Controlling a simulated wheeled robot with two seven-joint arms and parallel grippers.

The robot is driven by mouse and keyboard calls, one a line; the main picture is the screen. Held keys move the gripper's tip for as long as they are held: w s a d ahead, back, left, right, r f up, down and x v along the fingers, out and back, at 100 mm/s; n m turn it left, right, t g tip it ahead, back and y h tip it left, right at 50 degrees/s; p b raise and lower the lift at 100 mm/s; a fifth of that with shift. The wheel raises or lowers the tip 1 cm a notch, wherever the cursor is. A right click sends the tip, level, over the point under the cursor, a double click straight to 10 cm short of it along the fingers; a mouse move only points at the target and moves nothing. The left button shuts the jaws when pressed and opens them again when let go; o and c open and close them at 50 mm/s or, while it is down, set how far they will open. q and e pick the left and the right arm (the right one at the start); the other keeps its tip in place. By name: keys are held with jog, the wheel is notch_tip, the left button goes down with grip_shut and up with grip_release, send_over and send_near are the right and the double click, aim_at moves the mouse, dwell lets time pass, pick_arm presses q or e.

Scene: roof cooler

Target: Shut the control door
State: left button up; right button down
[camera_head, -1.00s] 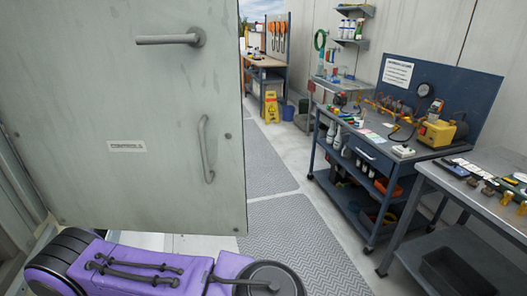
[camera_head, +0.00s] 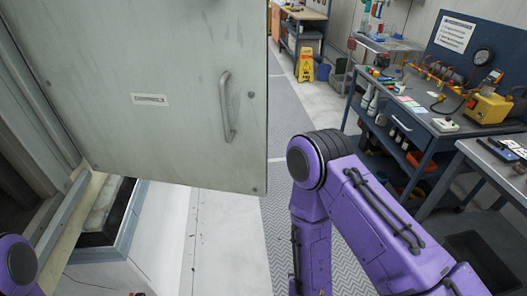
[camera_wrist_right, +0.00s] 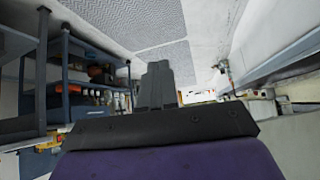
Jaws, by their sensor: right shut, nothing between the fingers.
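The control door (camera_head: 170,130) is a large grey-green panel in the left half of the head view. It carries a small label (camera_head: 150,99) and a vertical pull handle (camera_head: 228,107). It stands open, with the cabinet's side and an opening visible at its left and below. My right arm is raised to the right of the door's free edge, with its gripper hidden in the head view. In the right wrist view my right gripper (camera_wrist_right: 157,85) is shut and empty, its dark fingers together. My left gripper is out of view; only a purple arm part shows at lower left.
A blue workbench (camera_head: 435,128) with gauges and tools stands at the right, beside a grey table (camera_head: 480,160). A yellow floor sign (camera_head: 305,65) stands farther back. Patterned matting (camera_head: 285,115) runs along the aisle. A blue shelf unit (camera_wrist_right: 60,85) shows in the right wrist view.

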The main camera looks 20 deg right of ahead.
jog(key=w+a+r+t, duration=0.4)
jog(key=w+a+r, duration=0.2)
jog(key=w+r, duration=0.3)
jog(key=m+t+h+p, duration=0.2)
jog(key=t+h, duration=0.1)
jog(key=h, duration=0.3)
send_near(242, 149)
jog(key=p+x, duration=0.5)
jog(key=x, duration=0.1)
jog(key=shift+w+d+f, duration=0.15)
jog(key=shift+w+d, duration=0.05)
jog(key=shift+w, duration=0.2)
